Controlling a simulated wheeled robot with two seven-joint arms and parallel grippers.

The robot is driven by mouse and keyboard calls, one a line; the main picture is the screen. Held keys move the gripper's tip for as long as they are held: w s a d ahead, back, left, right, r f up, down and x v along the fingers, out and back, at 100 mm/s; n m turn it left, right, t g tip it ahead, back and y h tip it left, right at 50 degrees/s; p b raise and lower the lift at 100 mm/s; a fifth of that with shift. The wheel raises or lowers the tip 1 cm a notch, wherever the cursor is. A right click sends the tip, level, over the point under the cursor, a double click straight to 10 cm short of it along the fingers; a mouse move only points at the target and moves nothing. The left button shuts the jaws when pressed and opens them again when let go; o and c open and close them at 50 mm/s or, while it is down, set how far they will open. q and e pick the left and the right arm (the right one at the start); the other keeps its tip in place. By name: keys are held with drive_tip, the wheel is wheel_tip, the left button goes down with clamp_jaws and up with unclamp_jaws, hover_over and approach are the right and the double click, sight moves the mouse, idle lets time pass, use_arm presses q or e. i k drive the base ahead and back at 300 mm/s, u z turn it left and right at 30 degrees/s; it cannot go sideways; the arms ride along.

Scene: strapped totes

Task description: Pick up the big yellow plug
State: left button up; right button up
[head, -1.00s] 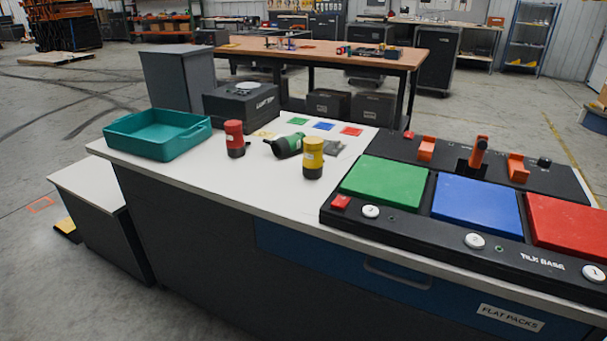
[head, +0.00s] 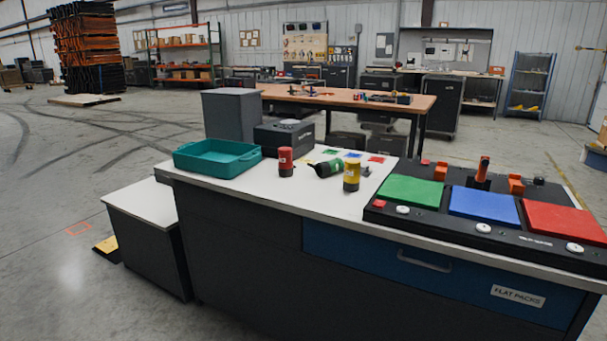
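The big yellow plug (head: 351,175) stands upright on the white worktop (head: 313,192), left of the black base with coloured pads. It has a yellow body and a dark lower part. A red plug (head: 286,162) stands upright farther left. Neither of my grippers shows in the head view.
The black base (head: 545,251) with green, blue and red pads fills the right side. A lower white-topped cabinet (head: 141,212) stands at left.

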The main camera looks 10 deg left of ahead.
sight(352, 176)
drive_tip(key=u, duration=0.7)
drive_tip(key=i, duration=0.8)
drive_tip(key=u, duration=0.15)
